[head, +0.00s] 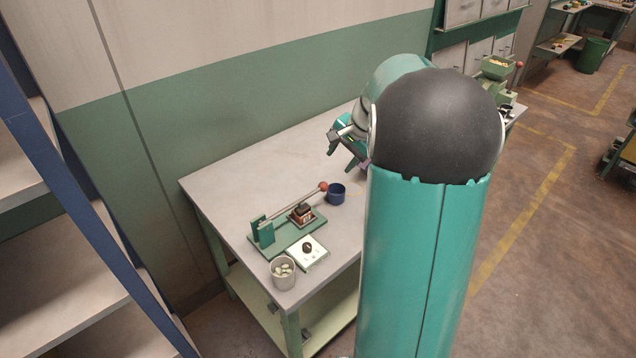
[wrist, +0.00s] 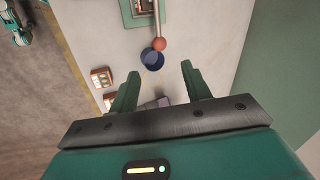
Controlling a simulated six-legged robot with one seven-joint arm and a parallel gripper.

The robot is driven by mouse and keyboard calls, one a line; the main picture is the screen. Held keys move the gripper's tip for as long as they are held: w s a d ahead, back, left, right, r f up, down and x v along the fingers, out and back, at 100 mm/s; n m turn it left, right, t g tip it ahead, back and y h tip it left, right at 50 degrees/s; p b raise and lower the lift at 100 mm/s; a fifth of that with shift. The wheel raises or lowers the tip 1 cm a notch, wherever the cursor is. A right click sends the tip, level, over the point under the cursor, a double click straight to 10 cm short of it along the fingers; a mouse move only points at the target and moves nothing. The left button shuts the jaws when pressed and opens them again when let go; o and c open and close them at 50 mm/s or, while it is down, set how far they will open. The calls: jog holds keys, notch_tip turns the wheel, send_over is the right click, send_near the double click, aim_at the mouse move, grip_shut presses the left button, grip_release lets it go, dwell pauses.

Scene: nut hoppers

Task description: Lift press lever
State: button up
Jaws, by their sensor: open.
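The press stands on the work table, with a green base (head: 266,246) and a thin metal lever (head: 292,203). The lever slopes up from the green pivot post to a red knob (head: 323,187) at its free end. In the wrist view the knob (wrist: 158,44) shows near the top, beyond my fingertips. My gripper (head: 342,157) is open and empty above the table, to the right of the knob and apart from it. Both fingers also show spread in the wrist view (wrist: 161,68).
A dark blue cup (head: 336,196) stands close to the knob. A white control box (head: 307,253) with a dark dial and a cup of pale green pieces (head: 283,273) sit at the near side. Small boxes (wrist: 102,77) lie near the table edge. A green wall (head: 215,125) runs behind.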

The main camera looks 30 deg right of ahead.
aim_at(325, 184)
jog(key=x, duration=1.3)
jog(key=shift+w+d+f, duration=0.2)
jog(key=shift+f, duration=0.15)
grip_shut()
